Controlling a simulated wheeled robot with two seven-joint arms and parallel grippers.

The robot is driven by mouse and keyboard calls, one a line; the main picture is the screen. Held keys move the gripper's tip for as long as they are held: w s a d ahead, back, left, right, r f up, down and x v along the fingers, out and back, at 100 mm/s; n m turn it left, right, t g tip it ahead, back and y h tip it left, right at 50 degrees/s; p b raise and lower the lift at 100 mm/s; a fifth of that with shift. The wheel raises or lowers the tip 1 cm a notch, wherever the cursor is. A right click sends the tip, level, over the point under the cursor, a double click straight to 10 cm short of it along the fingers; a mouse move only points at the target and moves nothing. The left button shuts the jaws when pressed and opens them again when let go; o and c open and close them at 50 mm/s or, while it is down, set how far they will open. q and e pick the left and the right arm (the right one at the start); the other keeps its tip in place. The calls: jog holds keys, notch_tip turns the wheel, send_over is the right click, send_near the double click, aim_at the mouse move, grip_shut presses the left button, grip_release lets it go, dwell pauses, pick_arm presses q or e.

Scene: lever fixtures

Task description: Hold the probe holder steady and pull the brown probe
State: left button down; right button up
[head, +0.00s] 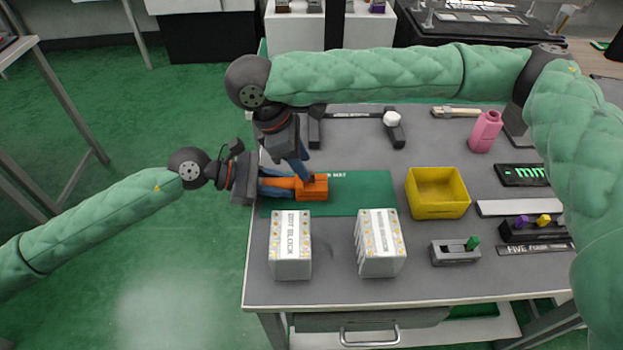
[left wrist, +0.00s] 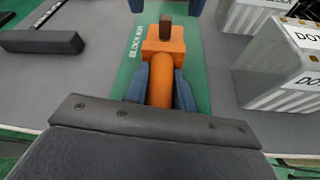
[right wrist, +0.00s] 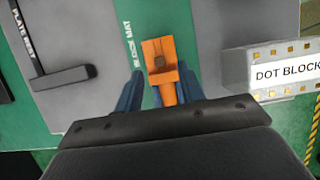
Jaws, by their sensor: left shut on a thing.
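The orange probe holder (head: 313,189) lies on the green block mat (head: 358,190), with its block end to the right and its round handle pointing left. The brown probe (left wrist: 166,27) stands upright in the top of the block; it also shows from above in the right wrist view (right wrist: 159,62). My left gripper (left wrist: 162,82) is shut on the holder's handle, one blue finger on each side. My right gripper (right wrist: 161,76) points down above the holder, fingers apart with the probe between them in its view, not clearly touching it. Its fingers partly hide the probe in the head view.
Two white dot blocks (head: 290,246) (head: 379,243) stand in front of the mat. A yellow bin (head: 437,194) is right of it, and a grey fixture with a green peg (head: 455,251) is nearer the front. My right arm crosses above the table.

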aim_at(304, 191)
jog(key=shift+x, duration=1.95)
grip_shut()
